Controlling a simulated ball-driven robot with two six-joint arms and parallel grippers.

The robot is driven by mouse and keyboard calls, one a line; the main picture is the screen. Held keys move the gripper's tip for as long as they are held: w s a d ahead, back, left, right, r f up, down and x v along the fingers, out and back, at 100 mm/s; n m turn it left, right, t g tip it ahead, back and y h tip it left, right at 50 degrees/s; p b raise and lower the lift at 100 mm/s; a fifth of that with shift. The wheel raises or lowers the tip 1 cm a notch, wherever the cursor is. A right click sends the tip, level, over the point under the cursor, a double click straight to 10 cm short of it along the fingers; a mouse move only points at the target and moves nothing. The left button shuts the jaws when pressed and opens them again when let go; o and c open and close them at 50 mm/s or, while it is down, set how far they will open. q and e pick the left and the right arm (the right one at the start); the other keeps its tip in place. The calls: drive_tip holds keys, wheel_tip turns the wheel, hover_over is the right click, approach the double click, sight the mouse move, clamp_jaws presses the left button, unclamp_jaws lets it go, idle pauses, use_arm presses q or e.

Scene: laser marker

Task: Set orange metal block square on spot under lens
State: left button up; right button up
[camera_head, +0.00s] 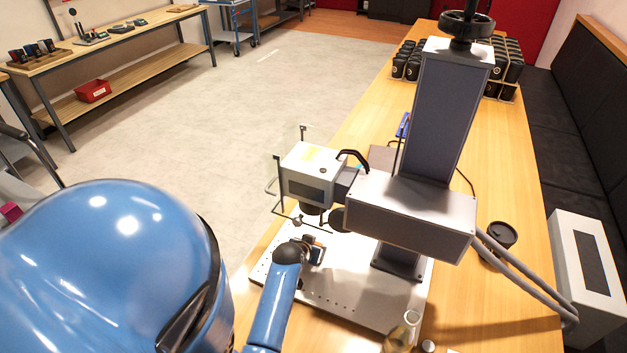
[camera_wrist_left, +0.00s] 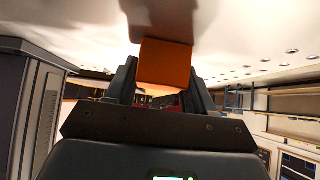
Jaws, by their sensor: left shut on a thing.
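In the left wrist view an orange block (camera_wrist_left: 165,62) sits between the fingers of my left gripper (camera_wrist_left: 165,88), which is shut on it. The block's far face meets or nearly meets the pale plate; I cannot tell whether it touches. In the head view my left gripper (camera_head: 312,252) is low over the marker's perforated base plate (camera_head: 350,297), just below the lens (camera_head: 312,209) of the marker head (camera_head: 308,176). The block is hidden there behind the gripper and wrist. The spot is not visible. My right gripper is not in view.
The marker's column (camera_head: 440,115) and grey arm housing (camera_head: 412,215) stand right of the gripper. A dark cup (camera_head: 501,236) and a glass bottle (camera_head: 403,332) stand on the wooden table (camera_head: 500,310). Black cups (camera_head: 410,60) fill the table's far end.

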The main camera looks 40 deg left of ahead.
use_arm(q)
drive_tip(key=o, duration=1.2)
drive_tip(key=shift+w+f, duration=0.15)
drive_tip(key=shift+r, duration=0.35)
drive_tip(key=v, duration=1.2)
drive_tip(key=shift+f+p, duration=0.1)
drive_tip(key=shift+p, duration=0.25)
